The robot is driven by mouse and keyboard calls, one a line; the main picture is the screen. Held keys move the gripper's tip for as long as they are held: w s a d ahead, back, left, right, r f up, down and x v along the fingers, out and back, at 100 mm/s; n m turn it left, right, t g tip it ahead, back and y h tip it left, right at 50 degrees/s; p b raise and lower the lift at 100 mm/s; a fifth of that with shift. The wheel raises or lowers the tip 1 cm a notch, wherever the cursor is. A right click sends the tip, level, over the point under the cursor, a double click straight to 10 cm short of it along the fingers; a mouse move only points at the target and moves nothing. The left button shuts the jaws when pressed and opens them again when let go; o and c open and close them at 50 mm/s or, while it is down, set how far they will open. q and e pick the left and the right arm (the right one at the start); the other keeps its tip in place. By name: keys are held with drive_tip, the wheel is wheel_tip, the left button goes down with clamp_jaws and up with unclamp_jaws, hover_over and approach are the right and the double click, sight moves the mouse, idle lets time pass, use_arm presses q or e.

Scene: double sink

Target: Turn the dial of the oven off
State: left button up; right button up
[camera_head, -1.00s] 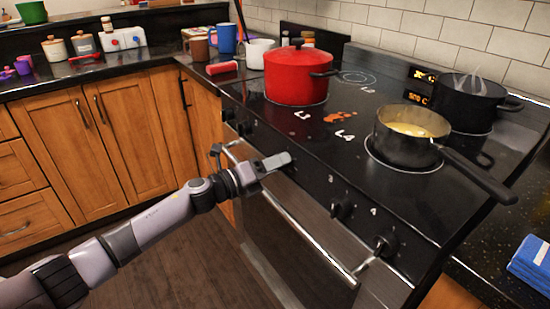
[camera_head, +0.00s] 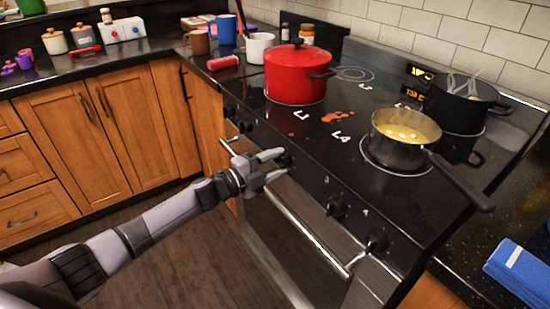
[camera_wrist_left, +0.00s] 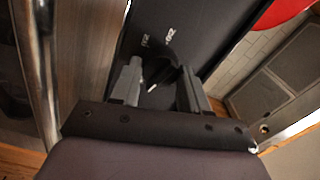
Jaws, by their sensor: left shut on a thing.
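The black oven (camera_head: 290,215) has a sloped front panel with several black dials. My left gripper (camera_head: 279,165) is at the middle dial (camera_head: 288,160), with one finger on each side of it. The left wrist view shows the dark dial (camera_wrist_left: 178,60) between the two fingers (camera_wrist_left: 160,88), with small white markings beside it. The fingers partly hide the dial, and its pointer direction is hard to tell. My right gripper is in neither view.
The oven handle (camera_head: 310,235) runs just below the dials. Two dials (camera_head: 336,208) (camera_head: 376,243) are to the right. A red pot (camera_head: 295,77), a saucepan (camera_head: 400,150) with a protruding handle and a black pot (camera_head: 462,108) stand on the cooktop.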

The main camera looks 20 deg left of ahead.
use_arm(q)
drive_tip(key=n+p, duration=0.2)
drive_tip(key=n, duration=0.3)
drive_tip(key=shift+r+n, duration=0.1)
drive_tip(key=shift+n, duration=0.2)
drive_tip(key=n+p, duration=0.1)
drive_tip(key=n, duration=0.3)
drive_tip(key=n+p, duration=0.1)
drive_tip(key=n, duration=0.4)
drive_tip(key=shift+a+n, duration=0.1)
drive_tip(key=shift+n, duration=0.3)
drive_tip(key=n, duration=0.5)
drive_tip(key=shift+n, duration=0.3)
drive_tip(key=o, duration=1)
drive_tip(key=shift+o, duration=0.2)
